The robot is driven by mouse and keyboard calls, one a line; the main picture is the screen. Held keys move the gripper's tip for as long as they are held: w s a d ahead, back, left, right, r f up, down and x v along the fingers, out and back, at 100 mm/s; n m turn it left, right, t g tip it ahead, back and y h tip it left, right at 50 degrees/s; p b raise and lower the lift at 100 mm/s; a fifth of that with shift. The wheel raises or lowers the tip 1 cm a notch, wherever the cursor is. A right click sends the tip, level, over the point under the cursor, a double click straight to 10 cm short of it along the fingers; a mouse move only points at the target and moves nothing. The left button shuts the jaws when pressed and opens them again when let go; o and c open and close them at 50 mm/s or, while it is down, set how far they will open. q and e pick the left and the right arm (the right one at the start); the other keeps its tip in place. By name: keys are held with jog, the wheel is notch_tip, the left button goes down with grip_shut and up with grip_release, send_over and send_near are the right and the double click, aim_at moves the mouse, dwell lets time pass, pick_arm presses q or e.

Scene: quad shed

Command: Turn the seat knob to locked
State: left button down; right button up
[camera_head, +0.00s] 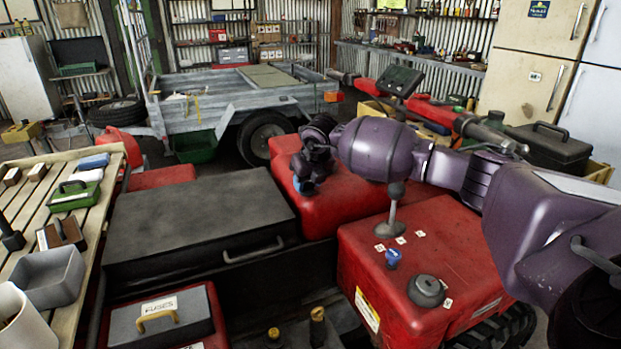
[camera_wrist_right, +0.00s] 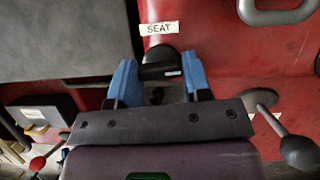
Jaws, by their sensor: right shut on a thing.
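The seat knob (camera_wrist_right: 160,65) is a black knob with a white mark on its right side, on a red panel under a white "SEAT" label (camera_wrist_right: 160,28) in the right wrist view. My right gripper (camera_wrist_right: 160,80) has a blue finger on each side of the knob and is shut on it. In the head view my right gripper (camera_head: 305,187) points down at the red bodywork beside the black box lid, and it hides the knob. My left gripper is not in view.
A grey-knobbed lever (camera_head: 394,200), a blue knob (camera_head: 393,257) and a round black knob (camera_head: 427,290) stand on the red body at right. A black lidded box (camera_head: 190,225) lies left of my gripper. A slatted bench (camera_head: 30,215) with tools stands at far left.

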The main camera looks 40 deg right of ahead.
jog(key=shift+m, duration=0.5)
jog(key=shift+h, duration=0.3)
jog(key=o, duration=0.9)
jog(key=shift+r, duration=0.1)
jog(key=shift+s+r+p, duration=0.15)
jog(key=shift+r+p, duration=0.15)
jog(key=shift+p+v, duration=0.75)
jog(key=shift+v, duration=4.2)
